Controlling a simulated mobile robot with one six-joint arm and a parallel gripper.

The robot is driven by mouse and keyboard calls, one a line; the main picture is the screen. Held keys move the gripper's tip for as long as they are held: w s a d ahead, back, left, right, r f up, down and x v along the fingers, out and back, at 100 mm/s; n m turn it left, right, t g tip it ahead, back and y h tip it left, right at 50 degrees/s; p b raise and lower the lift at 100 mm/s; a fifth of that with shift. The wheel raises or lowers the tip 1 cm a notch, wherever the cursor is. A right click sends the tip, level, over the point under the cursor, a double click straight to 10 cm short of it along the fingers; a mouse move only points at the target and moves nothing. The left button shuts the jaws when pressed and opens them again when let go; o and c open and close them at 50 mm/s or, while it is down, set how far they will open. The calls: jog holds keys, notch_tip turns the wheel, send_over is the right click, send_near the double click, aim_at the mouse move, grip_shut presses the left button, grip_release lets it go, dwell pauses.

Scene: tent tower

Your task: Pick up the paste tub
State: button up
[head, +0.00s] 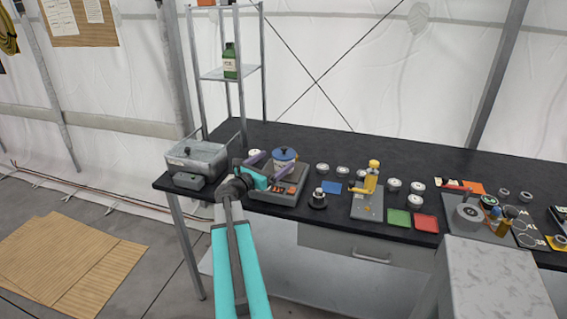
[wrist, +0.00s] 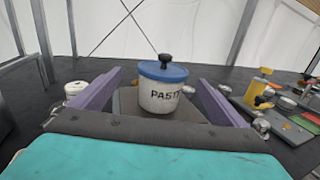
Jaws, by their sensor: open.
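The paste tub (wrist: 161,92) is a white speckled pot with a blue lid, a dark knob and the lettering "PAST" showing. It stands upright on a grey device on the black bench; it also shows in the head view (head: 285,160). My gripper (wrist: 160,88) is open, with its two purple fingers on either side of the tub in the wrist view. The fingers appear apart from the tub, with a gap on each side. In the head view my gripper (head: 268,164) reaches over the device from the front left.
The grey device (head: 281,196) has orange buttons in front. To the right are several small white jars, a yellow tool (head: 371,178), and green (head: 398,218) and red (head: 426,223) squares.

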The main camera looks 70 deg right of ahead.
aim_at(290, 150)
jog(key=shift+p+x, duration=0.55)
jog(key=shift+x, duration=2)
jog(key=p+x, duration=0.2)
jog(key=x, duration=0.1)
jog(key=shift+s+d+r, duration=0.1)
jog(key=shift+s+r, duration=0.1)
jog(key=shift+s, duration=0.05)
jog(key=shift+x, duration=0.95)
jog(key=shift+f, duration=0.15)
jog(key=c, duration=1.4)
jog(key=shift+o, duration=0.2)
